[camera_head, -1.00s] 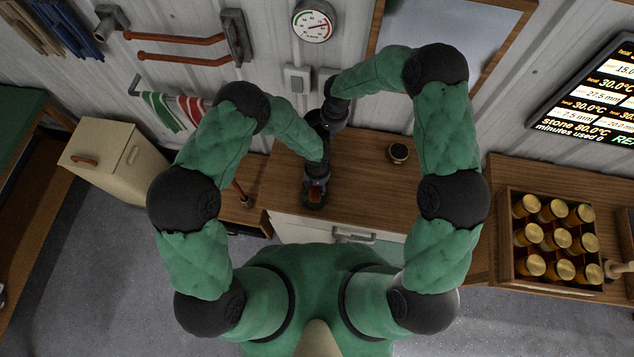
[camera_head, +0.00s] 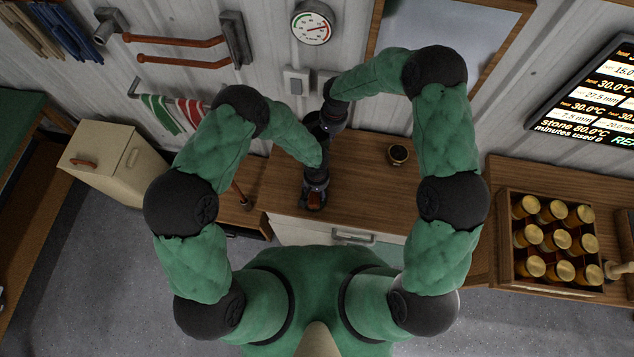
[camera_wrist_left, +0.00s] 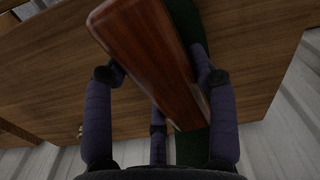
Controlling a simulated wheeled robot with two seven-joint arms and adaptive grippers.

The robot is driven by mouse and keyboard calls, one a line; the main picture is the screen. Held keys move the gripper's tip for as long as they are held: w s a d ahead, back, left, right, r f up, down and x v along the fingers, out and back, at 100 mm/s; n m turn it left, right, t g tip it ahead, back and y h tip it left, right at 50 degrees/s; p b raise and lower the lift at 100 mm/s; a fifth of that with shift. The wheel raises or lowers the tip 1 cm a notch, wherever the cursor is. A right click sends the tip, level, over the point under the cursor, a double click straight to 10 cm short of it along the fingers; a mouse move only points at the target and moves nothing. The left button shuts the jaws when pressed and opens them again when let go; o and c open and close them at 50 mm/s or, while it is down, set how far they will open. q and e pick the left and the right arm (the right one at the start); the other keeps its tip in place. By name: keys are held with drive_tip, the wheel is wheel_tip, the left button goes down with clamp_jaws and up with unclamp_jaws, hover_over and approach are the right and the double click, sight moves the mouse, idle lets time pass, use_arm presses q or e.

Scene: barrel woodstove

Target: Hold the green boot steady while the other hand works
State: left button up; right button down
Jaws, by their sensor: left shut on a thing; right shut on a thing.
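My left gripper (camera_head: 314,195) is the lower one in the head view, above the wooden worktop near its front edge. The left wrist view shows its fingers (camera_wrist_left: 158,80) closed around a glossy reddish-brown slab. A dark green part (camera_wrist_left: 190,148) shows behind the slab; together they look like the green boot (camera_wrist_left: 150,45), though its whole shape is hidden. In the head view only a small reddish-brown patch shows at the left gripper. My right gripper (camera_head: 320,128) is just above the left one in the picture; it is shut, and what it holds is hidden by the arms.
The wooden worktop (camera_head: 365,195) is mostly clear, with a small dark round jar (camera_head: 398,154) right of the grippers. A crate (camera_head: 505,240) of gold-lidded jars stands at the right. A cream cabinet (camera_head: 115,160) stands left. A wall with a gauge (camera_head: 312,24) lies behind.

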use_arm(q)
drive_tip(key=shift+w+r, duration=0.25)
drive_tip(key=shift+r, duration=0.9)
drive_tip(key=shift+s+r, duration=0.1)
drive_tip(key=shift+r, duration=2.75)
drive_tip(key=shift+f, duration=0.15)
